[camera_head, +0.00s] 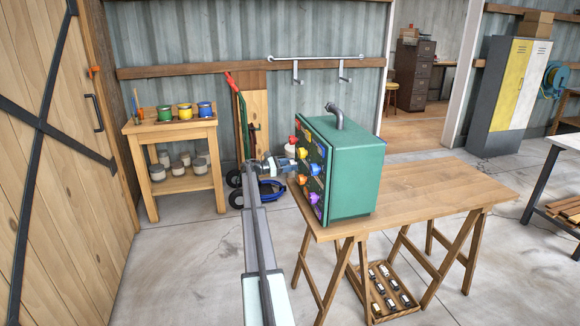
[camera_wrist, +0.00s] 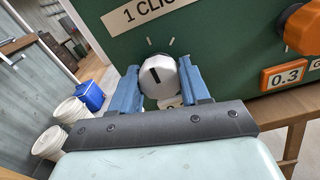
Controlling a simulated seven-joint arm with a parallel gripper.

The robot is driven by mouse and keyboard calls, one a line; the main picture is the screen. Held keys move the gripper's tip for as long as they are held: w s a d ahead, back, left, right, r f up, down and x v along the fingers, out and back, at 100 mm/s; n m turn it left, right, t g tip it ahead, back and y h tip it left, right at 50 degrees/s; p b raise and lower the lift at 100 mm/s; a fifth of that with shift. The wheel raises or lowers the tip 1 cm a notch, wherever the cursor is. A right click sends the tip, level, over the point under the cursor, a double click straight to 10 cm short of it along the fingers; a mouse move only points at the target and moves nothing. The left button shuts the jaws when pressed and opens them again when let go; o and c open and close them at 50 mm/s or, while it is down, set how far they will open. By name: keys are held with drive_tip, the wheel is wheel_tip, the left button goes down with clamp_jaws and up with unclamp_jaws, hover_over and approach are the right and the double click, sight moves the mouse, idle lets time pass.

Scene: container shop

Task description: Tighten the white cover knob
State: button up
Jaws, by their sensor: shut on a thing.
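The white cover knob (camera_wrist: 158,78) sits on the dark green panel (camera_wrist: 230,50) and has a black pointer mark. My gripper (camera_wrist: 157,90) has its blue fingers on either side of the knob and is shut on it. In the head view, my gripper (camera_head: 283,164) is at the knobbed left face of the green box (camera_head: 350,170); the white knob is hard to make out there behind the fingers. Two tick marks show on the panel above the knob, and a label reading "1 CLIC" (camera_wrist: 150,10) is cut off by the frame edge.
An orange knob (camera_wrist: 304,28) stands right of the white one, above a label "0.3" (camera_wrist: 285,75). Other coloured knobs are close around my gripper. The box stands on a wooden trestle table (camera_head: 430,190). White buckets (camera_wrist: 70,110) and a blue bin (camera_wrist: 89,95) stand beyond.

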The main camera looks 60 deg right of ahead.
drive_tip(key=c, duration=0.3)
drive_tip(key=shift+m, duration=0.3)
drive_tip(key=m, duration=0.4)
drive_tip(key=shift+m, duration=2.1)
drive_tip(key=o, duration=1)
